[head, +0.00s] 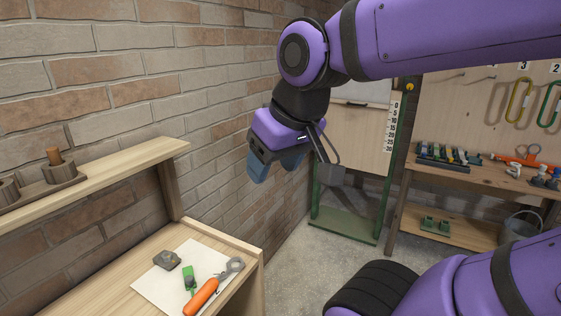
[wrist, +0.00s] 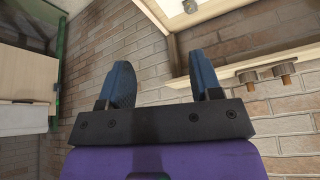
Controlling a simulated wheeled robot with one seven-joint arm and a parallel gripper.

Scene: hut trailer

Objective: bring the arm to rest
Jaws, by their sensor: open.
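My purple arm reaches in from the right in the head view and bends down at the wrist. My gripper (head: 270,167) hangs in the air in front of the brick wall, to the right of the wooden desk (head: 250,290) and above its height. In the wrist view my gripper (wrist: 163,85) shows two blue fingers spread apart with nothing between them. Brick wall shows behind the gap. No finger touches anything that I can see.
A wooden shelf (head: 120,170) with wooden pegs runs along the wall at left. On the desk, a white sheet (head: 165,278) holds an orange-handled tool (head: 203,295), a green item (head: 189,275) and a grey lump (head: 167,259). A workbench (head: 470,180) stands at right. Floor between is clear.

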